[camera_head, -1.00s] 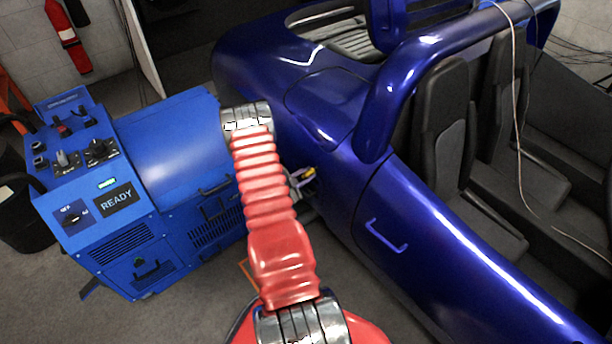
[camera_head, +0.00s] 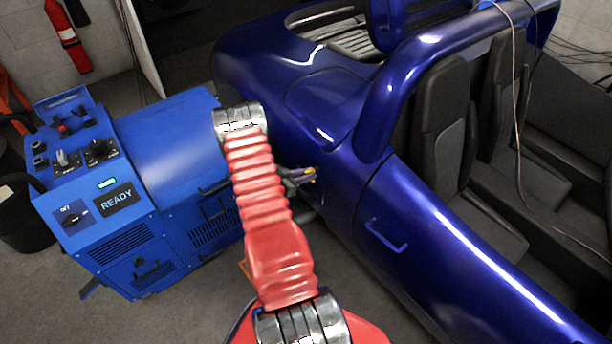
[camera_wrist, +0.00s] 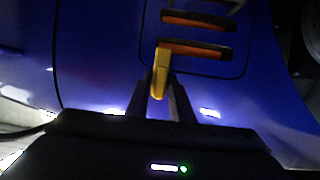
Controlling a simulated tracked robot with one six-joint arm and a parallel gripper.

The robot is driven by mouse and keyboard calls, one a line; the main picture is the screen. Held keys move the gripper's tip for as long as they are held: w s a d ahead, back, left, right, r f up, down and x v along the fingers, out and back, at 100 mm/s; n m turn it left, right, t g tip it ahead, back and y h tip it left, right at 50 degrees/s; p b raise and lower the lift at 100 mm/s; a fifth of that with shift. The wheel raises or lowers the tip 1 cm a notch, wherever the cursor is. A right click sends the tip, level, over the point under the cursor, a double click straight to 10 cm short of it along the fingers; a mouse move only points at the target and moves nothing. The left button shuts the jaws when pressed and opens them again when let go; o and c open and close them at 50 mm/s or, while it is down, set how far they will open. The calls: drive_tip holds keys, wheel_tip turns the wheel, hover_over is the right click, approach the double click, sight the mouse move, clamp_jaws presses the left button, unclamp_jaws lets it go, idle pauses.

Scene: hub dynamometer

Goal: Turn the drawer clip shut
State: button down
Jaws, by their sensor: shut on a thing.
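The yellow clip (camera_wrist: 160,74) shows in the wrist view, in front of a blue panel with orange-lined slots. It stands nearly upright and tilts slightly, at the lower left of the slots. My gripper (camera_wrist: 161,90) has its two dark fingers on either side of the clip's lower end and is shut on it. In the head view my gripper (camera_head: 299,178) is at the blue car's side, just right of my red arm. Only a small yellow spot (camera_head: 311,171) shows at its tip there. The drawer's outline is hard to make out.
The blue car (camera_head: 400,215) fills the right side. A blue dynamometer cabinet (camera_head: 175,150) with a READY display (camera_head: 117,200) stands left of my arm. A fire extinguisher (camera_head: 68,38) hangs at the back left. A narrow strip of floor separates cabinet and car.

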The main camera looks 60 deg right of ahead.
drive_tip(key=shift+w, duration=0.15)
drive_tip(key=c, duration=1.8)
unclamp_jaws()
drive_tip(key=v, duration=1.3)
drive_tip(key=shift+w+a+r, duration=0.15)
drive_tip(key=shift+a+r, duration=0.05)
drive_tip(key=shift+a, duration=0.05)
